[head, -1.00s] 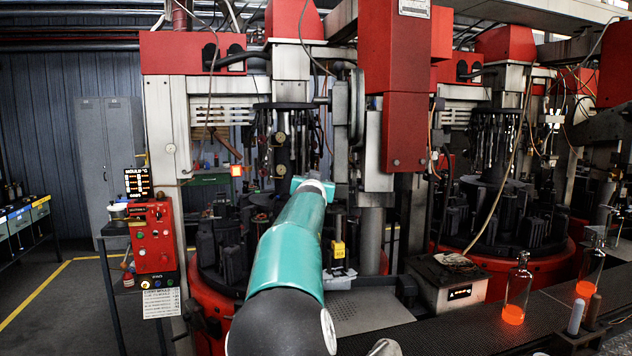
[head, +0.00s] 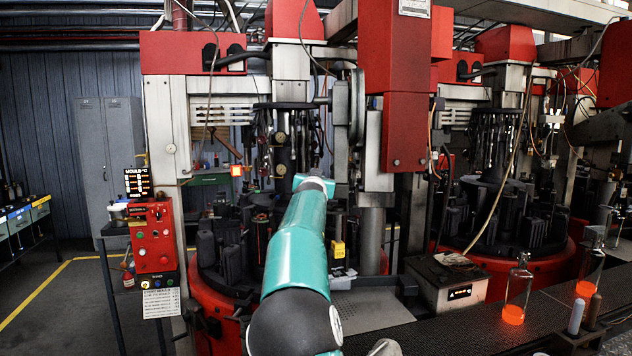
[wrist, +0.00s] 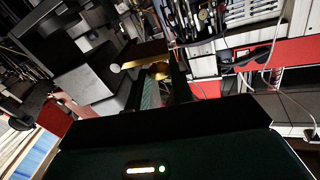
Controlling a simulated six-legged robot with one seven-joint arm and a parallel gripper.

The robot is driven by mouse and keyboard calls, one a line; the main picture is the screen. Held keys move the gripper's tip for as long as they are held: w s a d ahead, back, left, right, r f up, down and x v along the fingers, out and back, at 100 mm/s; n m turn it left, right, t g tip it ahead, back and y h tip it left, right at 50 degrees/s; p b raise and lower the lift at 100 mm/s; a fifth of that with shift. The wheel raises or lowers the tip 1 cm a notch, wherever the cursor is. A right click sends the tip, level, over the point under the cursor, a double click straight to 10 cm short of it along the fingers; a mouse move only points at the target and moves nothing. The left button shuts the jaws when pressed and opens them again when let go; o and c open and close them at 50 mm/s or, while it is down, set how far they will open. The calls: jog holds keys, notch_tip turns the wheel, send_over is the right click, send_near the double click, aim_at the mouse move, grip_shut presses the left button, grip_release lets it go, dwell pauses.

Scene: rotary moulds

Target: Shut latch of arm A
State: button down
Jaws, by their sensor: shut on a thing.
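In the wrist view, the dark fingers of my gripper (wrist: 157,72) are closed on a small brass-coloured piece (wrist: 159,68), which looks like the latch of arm A. No letter on it can be read. A dark block with a brass edge (wrist: 146,52) and a pale round end lies just beyond the fingertips. In the head view, my teal arm reaches into the left moulding machine (head: 225,255) and hides my gripper and the latch. Whether the latch is fully home cannot be told.
Grey mould blocks (wrist: 82,68) stand close left of the fingers in the wrist view. In the head view, a red control box (head: 153,238) stands left, a yellow piece (head: 338,249) right of my arm. Glowing bottles (head: 516,290) stand on the conveyor at right.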

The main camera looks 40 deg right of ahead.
jog(key=shift+n, duration=0.3)
jog(key=n, duration=0.1)
jog(key=f+n, duration=0.1)
jog(key=n, duration=0.1)
jog(key=shift+w+a, duration=0.4)
jog(key=n, duration=0.1)
jog(key=f+n, duration=0.1)
jog(key=shift+w+a+n, duration=0.15)
jog(key=shift+w+n, duration=0.1)
jog(key=shift+n, duration=0.15)
jog(key=shift+s+d+f+n, duration=0.15)
jog(key=shift+f+n, duration=0.7)
jog(key=shift+n, duration=1.4)
jog(key=shift+s+d+f+n, duration=0.15)
jog(key=shift+f+n, duration=0.7)
jog(key=shift+n, duration=1.45)
jog(key=shift+s+d+f+n, duration=0.15)
jog(key=shift+f+n, duration=0.7)
jog(key=shift+n, duration=1.4)
jog(key=c, duration=1.3)
grip_release()
jog(key=shift+o, duration=0.2)
